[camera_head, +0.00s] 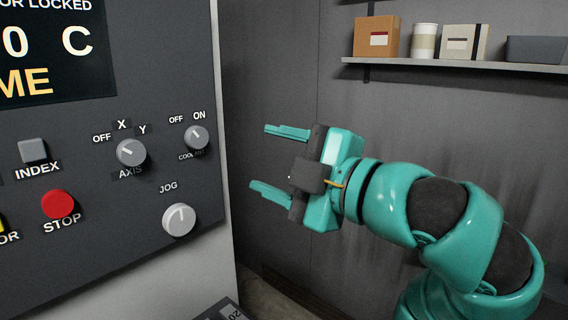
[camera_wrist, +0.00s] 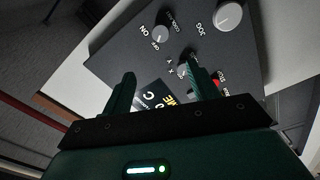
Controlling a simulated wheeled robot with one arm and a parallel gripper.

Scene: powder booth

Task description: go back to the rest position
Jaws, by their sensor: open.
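Nothing is between the fingers. The panel's knobs and part of its display show there, turned by the camera's tilt.
The panel carries an axis knob (camera_head: 131,153), a coolant knob (camera_head: 197,138), a jog knob (camera_head: 179,219), a red stop button (camera_head: 58,205) and a grey index button (camera_head: 33,150). A wall shelf (camera_head: 450,66) at upper right holds a box, a cup and other items.

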